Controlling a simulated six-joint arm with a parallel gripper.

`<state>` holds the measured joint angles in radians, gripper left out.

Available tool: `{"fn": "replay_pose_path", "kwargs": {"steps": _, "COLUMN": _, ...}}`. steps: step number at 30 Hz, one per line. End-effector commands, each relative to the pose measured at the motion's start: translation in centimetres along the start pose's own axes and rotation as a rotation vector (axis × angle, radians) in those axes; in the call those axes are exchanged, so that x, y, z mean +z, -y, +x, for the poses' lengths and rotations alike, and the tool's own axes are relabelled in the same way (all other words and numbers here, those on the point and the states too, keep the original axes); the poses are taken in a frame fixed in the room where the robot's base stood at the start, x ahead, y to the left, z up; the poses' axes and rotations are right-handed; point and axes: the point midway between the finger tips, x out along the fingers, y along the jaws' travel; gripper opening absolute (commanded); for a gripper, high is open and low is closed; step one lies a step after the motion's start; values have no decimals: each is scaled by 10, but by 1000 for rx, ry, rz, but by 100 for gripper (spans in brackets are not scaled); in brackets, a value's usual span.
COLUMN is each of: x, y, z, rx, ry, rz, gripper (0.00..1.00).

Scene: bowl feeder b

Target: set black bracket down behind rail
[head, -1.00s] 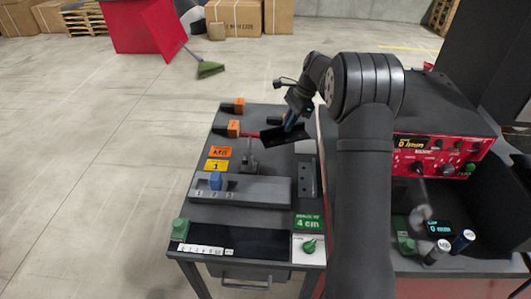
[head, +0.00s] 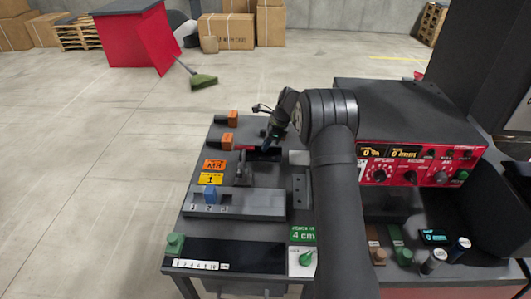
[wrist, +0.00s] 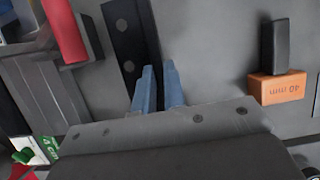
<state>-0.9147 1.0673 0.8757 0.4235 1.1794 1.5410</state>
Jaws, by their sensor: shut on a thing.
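The black bracket (wrist: 127,45) is a dark strip with round holes in the wrist view. My gripper (wrist: 159,72) has blue fingers shut on it. In the head view the bracket (head: 263,157) is a small dark shape under my gripper (head: 268,146), low over the table's back part; I cannot tell if it touches the surface. The long grey rail (head: 262,203), carrying a blue slider (head: 209,193), lies nearer the front. The bracket is on the rail's far side. My wrist and arm hide part of the area.
A red bar (wrist: 65,30) lies close beside the bracket. Orange blocks (head: 228,140) stand at the table's left edge; one (wrist: 278,87) shows in the wrist view. A dark holed plate (head: 301,191) lies right of the rail. A red-fronted instrument (head: 420,165) stands at the right.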

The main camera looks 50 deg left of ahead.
Motion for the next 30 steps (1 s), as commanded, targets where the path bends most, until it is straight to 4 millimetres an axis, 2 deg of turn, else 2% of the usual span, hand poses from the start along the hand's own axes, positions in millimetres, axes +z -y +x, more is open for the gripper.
{"fn": "replay_pose_path", "kwargs": {"steps": 5, "x": -1, "y": 1, "z": 11, "rx": 1, "ry": 0, "rz": 0, "gripper": 0}}
{"fn": "replay_pose_path", "kwargs": {"steps": 12, "x": -13, "y": 1, "z": 39, "rx": -2, "ry": 0, "rz": -1, "gripper": 0}}
{"fn": "replay_pose_path", "kwargs": {"steps": 22, "x": -14, "y": 1, "z": 42, "rx": -2, "ry": 0, "rz": -1, "gripper": 0}}
{"fn": "replay_pose_path", "kwargs": {"steps": 23, "x": -14, "y": 1, "z": 42, "rx": -1, "ry": 0, "rz": -1, "gripper": 14}}
{"fn": "replay_pose_path", "kwargs": {"steps": 26, "x": -14, "y": 1, "z": 42, "rx": -1, "ry": 0, "rz": -1, "gripper": 32}}
{"fn": "replay_pose_path", "kwargs": {"steps": 30, "x": -14, "y": 1, "z": 42, "rx": -1, "ry": 0, "rz": -1, "gripper": 32}}
